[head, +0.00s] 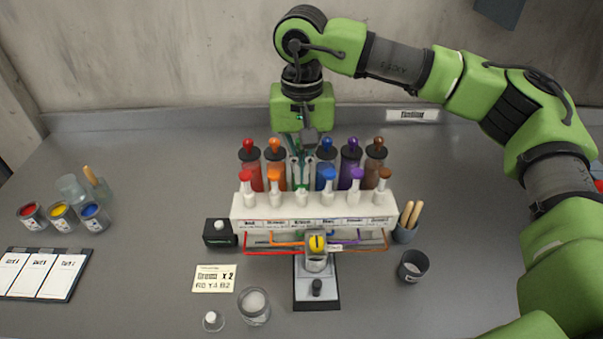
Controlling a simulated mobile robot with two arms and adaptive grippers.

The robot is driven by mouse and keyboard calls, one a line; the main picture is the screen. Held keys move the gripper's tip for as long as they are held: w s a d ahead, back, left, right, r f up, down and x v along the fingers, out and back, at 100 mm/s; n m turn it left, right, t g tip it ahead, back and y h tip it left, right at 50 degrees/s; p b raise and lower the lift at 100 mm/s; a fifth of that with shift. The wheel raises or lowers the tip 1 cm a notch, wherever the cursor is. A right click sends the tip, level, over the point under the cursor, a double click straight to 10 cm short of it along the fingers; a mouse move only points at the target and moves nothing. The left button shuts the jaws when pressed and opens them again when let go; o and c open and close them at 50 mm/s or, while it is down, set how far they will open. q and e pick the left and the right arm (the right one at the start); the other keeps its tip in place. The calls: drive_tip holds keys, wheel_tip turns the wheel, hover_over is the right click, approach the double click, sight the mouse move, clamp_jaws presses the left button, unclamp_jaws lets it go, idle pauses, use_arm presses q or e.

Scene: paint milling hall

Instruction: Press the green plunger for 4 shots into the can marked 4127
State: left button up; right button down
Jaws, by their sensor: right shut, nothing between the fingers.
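My right gripper (309,146) is shut and empty, pointing down over the back of the white dispenser (240,215), in the green column between orange and blue. The green plunger (302,189) is in the front row and looks lower than its neighbours. Whether the fingers touch anything in the green column I cannot tell. A small can (316,264) with a yellow mark on top stands on a black-and-grey stand in front of the dispenser, under the coloured tubes. The number 4127 is not legible on it. My left gripper is not in view.
Red (245,176), orange (274,176), blue (326,173), purple (356,174) and brown (384,174) plungers flank the green one. Paint cans (60,216) stand left.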

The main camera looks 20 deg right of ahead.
drive_tip(key=shift+r, duration=0.1)
drive_tip(key=shift+r+p, duration=1.1)
drive_tip(key=shift+r, duration=0.8)
drive_tip(key=shift+f, duration=0.15)
drive_tip(key=shift+f+b, duration=1.65)
drive_tip(key=shift+f, duration=0.2)
drive_tip(key=shift+r, duration=0.1)
drive_tip(key=shift+r+p, duration=1.15)
drive_tip(key=shift+r, duration=0.75)
drive_tip(key=shift+f, duration=0.2)
